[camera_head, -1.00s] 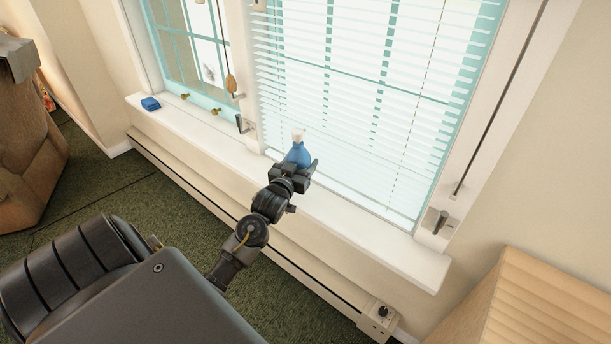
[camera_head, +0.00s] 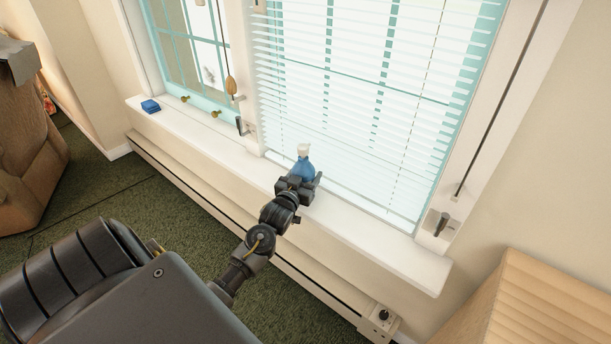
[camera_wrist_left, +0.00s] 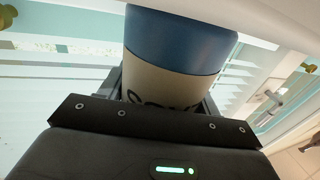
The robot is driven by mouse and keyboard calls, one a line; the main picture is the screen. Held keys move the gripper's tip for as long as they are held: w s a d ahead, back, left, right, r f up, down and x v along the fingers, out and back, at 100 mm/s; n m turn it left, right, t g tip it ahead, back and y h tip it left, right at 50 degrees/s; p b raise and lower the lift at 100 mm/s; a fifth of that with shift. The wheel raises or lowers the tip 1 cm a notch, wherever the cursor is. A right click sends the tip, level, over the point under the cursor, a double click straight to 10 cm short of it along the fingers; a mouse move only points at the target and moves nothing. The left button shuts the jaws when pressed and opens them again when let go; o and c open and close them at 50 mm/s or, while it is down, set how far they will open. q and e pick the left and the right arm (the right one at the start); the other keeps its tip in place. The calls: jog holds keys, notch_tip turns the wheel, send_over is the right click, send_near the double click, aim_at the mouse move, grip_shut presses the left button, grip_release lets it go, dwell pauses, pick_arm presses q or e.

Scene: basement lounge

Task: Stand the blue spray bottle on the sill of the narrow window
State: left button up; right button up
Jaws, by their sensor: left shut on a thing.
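The blue spray bottle (camera_head: 303,164) has a white top and is upright or nearly so. My left gripper (camera_head: 300,186) is shut on it, in front of the wide window with blinds. In the left wrist view the bottle (camera_wrist_left: 180,55) shows a blue band and a cream label between the jaws. I cannot tell whether its base touches the sill; the gripper hides it. The narrow window (camera_head: 194,62) with teal bars is to the left, and its sill (camera_head: 187,122) runs on below both windows. My right gripper is not in view.
A blue block-like item (camera_head: 150,106) lies at the sill's left end. Brass knobs, a hanging cord with a wooden pull (camera_head: 231,86) and a dark window handle (camera_head: 241,125) are near the narrow window. A low baseboard heater (camera_head: 200,193) runs below. The sill between is clear.

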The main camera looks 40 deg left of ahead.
pick_arm(q)
jog(key=o, duration=1.5)
jog(key=shift+c, duration=0.2)
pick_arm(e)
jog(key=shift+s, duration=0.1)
pick_arm(q)
jog(key=v, duration=1.2)
jog(key=s+d+f+m+g+h, duration=0.1)
jog(key=s+d+f+g, duration=0.15)
jog(key=f, duration=0.55)
jog(key=s+d+f+m+g+h, duration=0.1)
jog(key=s+d+f+g, duration=0.15)
jog(key=f, duration=0.45)
jog(key=s+d+f+g+h, duration=0.1)
jog(key=s+d+f+g, duration=0.15)
jog(key=f, duration=0.55)
jog(key=s+d+f+m+g+h, duration=0.1)
jog(key=s+d+f+g, duration=0.3)
jog(key=s+f, duration=0.4)
jog(key=s+d+f+m+g+h, duration=0.1)
jog(key=s+d+f+m+g, duration=0.1)
jog(key=s+d+f, duration=0.3)
jog(key=shift+s+d+f+g, duration=0.35)
jog(key=shift+s+f+g, duration=0.5)
jog(key=shift+s+f, duration=1.75)
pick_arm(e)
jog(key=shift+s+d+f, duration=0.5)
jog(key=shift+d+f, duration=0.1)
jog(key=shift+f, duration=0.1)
